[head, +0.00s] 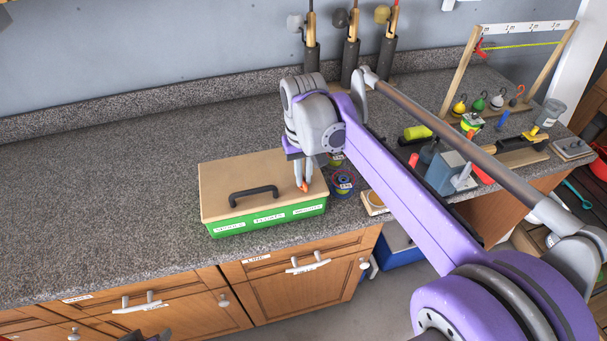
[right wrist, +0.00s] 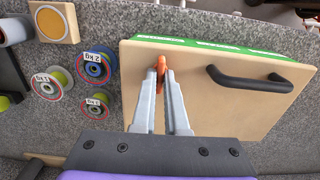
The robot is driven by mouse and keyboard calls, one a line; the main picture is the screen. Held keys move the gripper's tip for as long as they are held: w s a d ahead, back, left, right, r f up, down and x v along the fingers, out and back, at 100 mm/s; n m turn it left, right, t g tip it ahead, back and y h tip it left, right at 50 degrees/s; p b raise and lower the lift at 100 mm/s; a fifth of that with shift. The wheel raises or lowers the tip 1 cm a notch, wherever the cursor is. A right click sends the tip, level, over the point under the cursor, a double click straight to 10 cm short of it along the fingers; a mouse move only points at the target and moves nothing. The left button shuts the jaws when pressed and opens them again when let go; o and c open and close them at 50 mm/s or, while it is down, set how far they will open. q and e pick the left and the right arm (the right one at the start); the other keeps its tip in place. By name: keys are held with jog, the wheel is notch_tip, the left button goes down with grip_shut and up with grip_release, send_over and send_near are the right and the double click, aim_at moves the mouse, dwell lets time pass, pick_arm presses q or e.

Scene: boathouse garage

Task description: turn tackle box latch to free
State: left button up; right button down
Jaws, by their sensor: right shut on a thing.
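The tackle box (head: 225,192) stands on the counter, with a tan lid, a black handle (head: 253,194) and a green labelled front. The box also shows in the right wrist view (right wrist: 215,115). An orange latch (right wrist: 161,68) sits on the lid near its front edge, beside the handle. My right gripper (head: 304,184) points down at the lid's right end. In the right wrist view its fingertips (right wrist: 162,76) are closed on the orange latch, which they partly hide. My left gripper is not clearly in view; only a small dark part shows at the bottom edge.
Line spools (head: 343,183) stand right of the box, close to my gripper. Further right are a blue-grey device (head: 449,174), a yellow-green bottle (head: 417,132) and a wooden rack (head: 459,75) with floats. The counter (head: 100,190) left of the box is clear.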

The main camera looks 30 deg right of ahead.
aim_at(304, 180)
jog(key=c, duration=0.9)
grip_release()
jog(key=shift+c, duration=0.2)
notch_tip(304, 180, up, 11)
jog(key=shift+p, duration=0.4)
jog(key=shift+f, duration=0.15)
jog(key=s+a+f+n+t, duration=0.1)
jog(key=s+a+f+t, duration=0.1)
jog(key=s+f, duration=0.5)
jog(key=s+a+f+n+t, duration=0.1)
jog(key=s+a+f+t, duration=0.2)
jog(key=s+f, duration=0.4)
notch_tip(304, 180, down, 6)
jog(key=shift+s+a+r+n+t, duration=0.1)
jog(key=shift+s+a+n+t, duration=0.25)
jog(key=shift+a, duration=0.5)
